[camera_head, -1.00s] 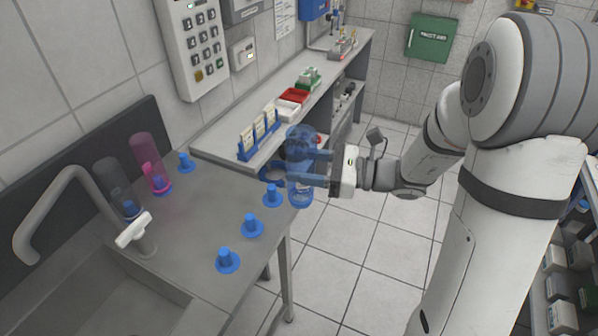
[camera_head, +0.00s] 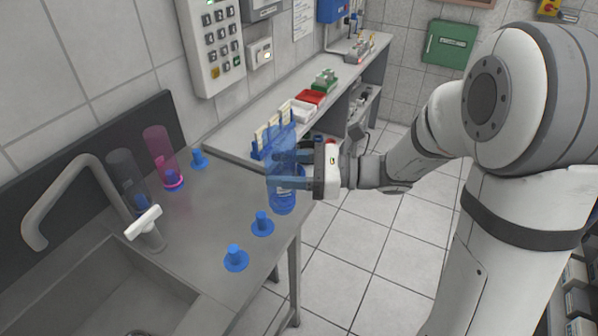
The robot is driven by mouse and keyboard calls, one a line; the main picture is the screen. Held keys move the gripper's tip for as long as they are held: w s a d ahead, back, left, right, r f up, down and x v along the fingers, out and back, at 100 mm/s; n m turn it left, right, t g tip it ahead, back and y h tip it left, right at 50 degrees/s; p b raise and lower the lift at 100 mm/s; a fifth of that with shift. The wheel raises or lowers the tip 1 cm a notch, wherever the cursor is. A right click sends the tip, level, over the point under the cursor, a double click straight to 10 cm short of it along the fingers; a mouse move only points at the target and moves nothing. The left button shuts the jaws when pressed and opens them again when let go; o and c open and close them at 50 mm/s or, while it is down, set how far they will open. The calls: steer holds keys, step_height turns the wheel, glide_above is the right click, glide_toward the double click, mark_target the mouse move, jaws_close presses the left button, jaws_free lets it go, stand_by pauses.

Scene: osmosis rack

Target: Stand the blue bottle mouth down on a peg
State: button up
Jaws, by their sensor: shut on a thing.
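The translucent blue bottle (camera_head: 284,200) is held roughly upright with a slight tilt, at the right edge of the counter. My gripper (camera_head: 284,170) comes from the right and is shut on the bottle's side. I cannot tell whether the bottle touches anything below. Bare blue pegs show: a front one (camera_head: 236,258), one just in front of the bottle (camera_head: 262,224), and one at the back by the wall (camera_head: 199,160). Another peg, seen earlier near the counter's right edge, is hidden behind the bottle. Which end is the mouth is not clear.
A pink bottle (camera_head: 158,147) and a grey bottle (camera_head: 124,172) stand over pegs at the back left. The sink and tap (camera_head: 80,175) lie to the left. A side bench (camera_head: 235,138) holds vial racks and trays behind my gripper.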

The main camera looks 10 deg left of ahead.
steer(key=w+a+f+b, duration=0.2)
steer(key=a+f+b, duration=0.1)
steer(key=a+f, duration=0.2)
steer(key=shift+w+a+b, duration=0.3)
steer(key=shift+a, duration=0.3)
steer(key=shift+w+d+f, duration=0.1)
steer(key=shift+f, duration=0.15)
stand_by(0.5)
steer(key=shift+f, duration=0.15)
steer(key=shift+f, duration=0.15)
steer(key=shift+f+b, duration=0.1)
steer(key=shift+b, duration=0.25)
steer(key=shift+f+b, duration=0.55)
steer(key=shift+f, duration=0.25)
steer(key=shift+f, duration=0.15)
